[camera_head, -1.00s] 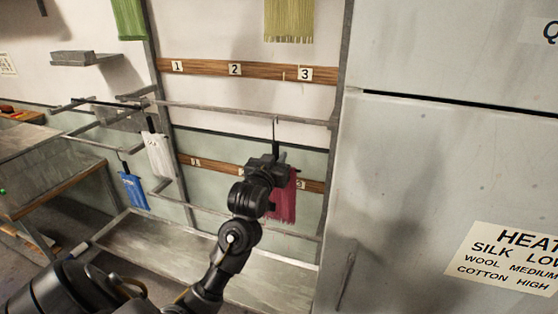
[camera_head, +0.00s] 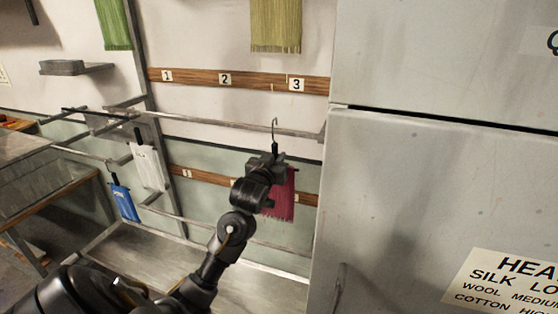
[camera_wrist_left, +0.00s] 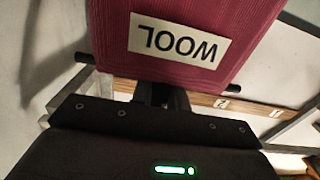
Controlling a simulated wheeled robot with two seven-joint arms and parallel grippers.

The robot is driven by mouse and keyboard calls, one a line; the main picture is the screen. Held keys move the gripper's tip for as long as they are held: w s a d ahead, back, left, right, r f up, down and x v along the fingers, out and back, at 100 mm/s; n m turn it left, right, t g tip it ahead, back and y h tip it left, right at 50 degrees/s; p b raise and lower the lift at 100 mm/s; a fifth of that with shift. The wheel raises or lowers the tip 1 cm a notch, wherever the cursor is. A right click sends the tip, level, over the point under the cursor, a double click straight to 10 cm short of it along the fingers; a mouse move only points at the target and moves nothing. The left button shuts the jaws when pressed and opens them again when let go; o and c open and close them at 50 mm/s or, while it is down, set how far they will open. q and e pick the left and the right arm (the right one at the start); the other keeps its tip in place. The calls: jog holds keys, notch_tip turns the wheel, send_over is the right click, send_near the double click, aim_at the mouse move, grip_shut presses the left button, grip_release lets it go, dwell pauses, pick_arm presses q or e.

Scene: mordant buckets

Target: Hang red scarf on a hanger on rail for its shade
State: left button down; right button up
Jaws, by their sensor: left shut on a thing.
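The red scarf (camera_head: 279,200) hangs on a dark hanger (camera_head: 275,136) with a thin hook. My left gripper (camera_head: 268,165) is shut on the hanger just below the hook. The hook's top shows slightly above the upper rail (camera_head: 215,119) in the head view, near plate 3; I cannot tell whether it touches the rail. In the left wrist view the scarf (camera_wrist_left: 245,18) carries a white WOOL label (camera_wrist_left: 178,40), seen upside down, and the hanger's bar ends stick out on both sides. My right gripper is not in view.
A white cloth (camera_head: 148,167) and a blue cloth (camera_head: 123,203) hang at left. A numbered wooden strip (camera_head: 190,77) runs above the rail, with a yellow-green fringed cloth (camera_head: 276,25) above it. A large grey cabinet (camera_head: 430,180) closes off the right side.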

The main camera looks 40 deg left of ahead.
pick_arm(q)
jog(key=shift+w+a, duration=0.2)
jog(key=shift+w, duration=0.15)
notch_tip(320, 180, down, 2)
jog(key=shift+b, duration=0.55)
jog(key=shift+d, duration=0.1)
jog(key=c, duration=1.3)
grip_release()
jog(key=shift+s+f, duration=0.1)
jog(key=shift+f, duration=0.05)
